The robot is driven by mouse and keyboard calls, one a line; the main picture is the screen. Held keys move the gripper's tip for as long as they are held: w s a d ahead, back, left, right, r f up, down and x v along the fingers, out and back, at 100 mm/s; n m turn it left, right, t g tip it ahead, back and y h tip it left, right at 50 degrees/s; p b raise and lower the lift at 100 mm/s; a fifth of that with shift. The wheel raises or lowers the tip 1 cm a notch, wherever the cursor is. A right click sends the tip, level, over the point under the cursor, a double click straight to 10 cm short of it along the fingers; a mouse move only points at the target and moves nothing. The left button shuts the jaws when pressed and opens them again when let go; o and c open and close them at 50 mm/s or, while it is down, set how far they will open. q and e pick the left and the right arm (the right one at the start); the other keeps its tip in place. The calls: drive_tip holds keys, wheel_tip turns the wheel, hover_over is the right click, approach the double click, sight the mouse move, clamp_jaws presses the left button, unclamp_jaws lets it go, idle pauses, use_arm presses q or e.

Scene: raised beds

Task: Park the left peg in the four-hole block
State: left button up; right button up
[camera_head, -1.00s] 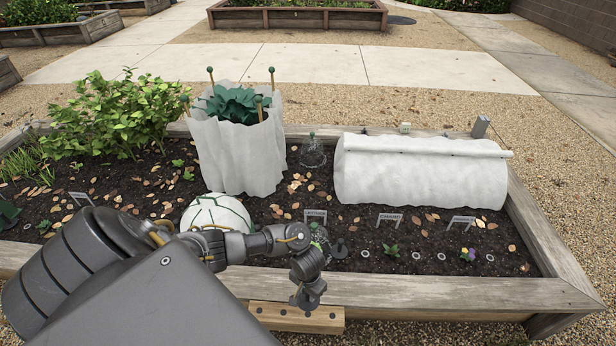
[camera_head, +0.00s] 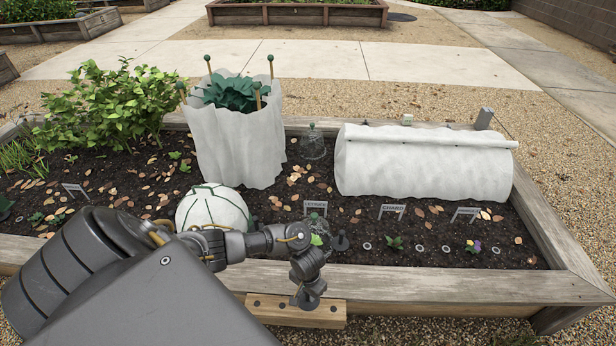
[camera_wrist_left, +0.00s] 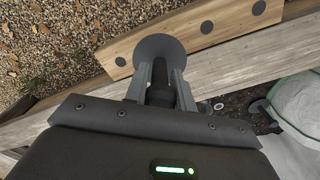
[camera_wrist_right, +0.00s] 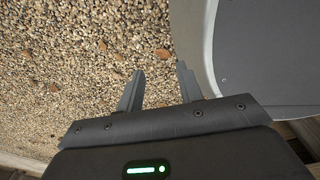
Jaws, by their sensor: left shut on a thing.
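The four-hole block (camera_head: 268,314) is a pale wooden bar on the near edge of the raised bed. It also shows in the left wrist view (camera_wrist_left: 230,20), with several dark holes along its top. My left gripper (camera_head: 305,300) is over the block's middle. In the left wrist view, my left gripper (camera_wrist_left: 160,85) is shut on a dark peg (camera_wrist_left: 159,72) with a wide grey disc (camera_wrist_left: 155,48). The disc covers part of the block and hides what is beneath; I cannot tell whether the peg touches it. My right gripper (camera_wrist_right: 158,82) is open and empty over gravel.
A dark peg-like piece (camera_head: 340,243) stands in the soil beyond the bed's front board (camera_head: 440,280). A white netted dome (camera_head: 212,208), small labels and seedlings are nearby. A white row cover (camera_head: 420,165) lies behind. A curved grey surface (camera_wrist_right: 260,50) is beside my right gripper.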

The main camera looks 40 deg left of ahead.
sight(308, 300)
use_arm(q)
drive_tip(key=shift+f+b, duration=0.3)
drive_tip(key=shift+f, duration=0.5)
drive_tip(key=shift+f+b, duration=0.4)
drive_tip(key=shift+f, duration=0.25)
drive_tip(key=shift+f+b, duration=0.3)
drive_tip(key=shift+f, duration=0.35)
use_arm(e)
drive_tip(key=shift+w+d+f, duration=0.15)
drive_tip(key=shift+d+f, duration=0.2)
drive_tip(key=shift+f, duration=0.15)
drive_tip(key=shift+w+d+f, duration=0.1)
drive_tip(key=shift+d+f, duration=0.2)
drive_tip(key=shift+f, duration=0.2)
use_arm(q)
drive_tip(key=shift+f, duration=0.3)
use_arm(e)
drive_tip(key=shift+f, duration=0.15)
use_arm(q)
drive_tip(key=shift+f+b, duration=0.1)
drive_tip(key=shift+b, duration=0.2)
drive_tip(key=shift+f, duration=0.45)
use_arm(e)
drive_tip(key=shift+d+f, duration=0.15)
drive_tip(key=shift+f, duration=0.25)
use_arm(q)
drive_tip(key=o, duration=1.1)
drive_tip(key=shift+c, duration=0.2)
